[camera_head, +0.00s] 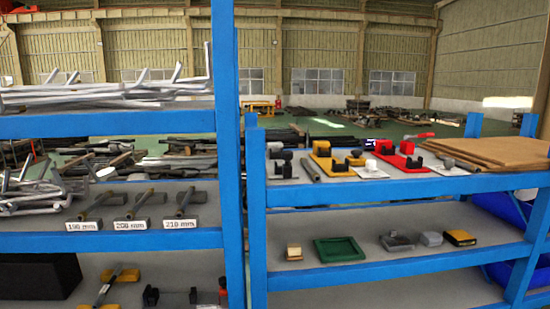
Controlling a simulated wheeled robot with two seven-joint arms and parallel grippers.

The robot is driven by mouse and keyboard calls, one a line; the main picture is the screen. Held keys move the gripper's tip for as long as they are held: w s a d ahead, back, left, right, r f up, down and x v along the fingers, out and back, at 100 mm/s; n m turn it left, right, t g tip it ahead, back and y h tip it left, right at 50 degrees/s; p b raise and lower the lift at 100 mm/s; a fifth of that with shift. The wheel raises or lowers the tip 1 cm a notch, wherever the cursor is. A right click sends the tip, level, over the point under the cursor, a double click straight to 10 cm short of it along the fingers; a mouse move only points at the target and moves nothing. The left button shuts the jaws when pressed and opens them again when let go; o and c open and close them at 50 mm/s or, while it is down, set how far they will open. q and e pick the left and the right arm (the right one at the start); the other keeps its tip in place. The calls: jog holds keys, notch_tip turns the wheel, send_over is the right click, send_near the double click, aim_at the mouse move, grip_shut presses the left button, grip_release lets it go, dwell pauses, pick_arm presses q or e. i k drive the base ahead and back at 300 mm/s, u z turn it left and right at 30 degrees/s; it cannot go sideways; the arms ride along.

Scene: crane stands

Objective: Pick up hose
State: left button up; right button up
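I cannot make out a hose for certain in the head view. Rounded blue shapes (505,273) show behind the right shelf's lower right end, partly hidden by its post, and I cannot tell what they are. Neither of my grippers is in view.
Two blue-framed shelves stand ahead, split by a tall blue post (228,150). The left one holds metal bars (110,92) and tools behind labels such as a "200 mm" label (131,225). The right one holds brown boards (490,152), a red block (399,160) and a green tray (339,250).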

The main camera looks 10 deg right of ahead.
aim_at(97, 304)
jog(key=u, duration=2.2)
jog(key=i, duration=1.25)
jog(key=z, duration=1.15)
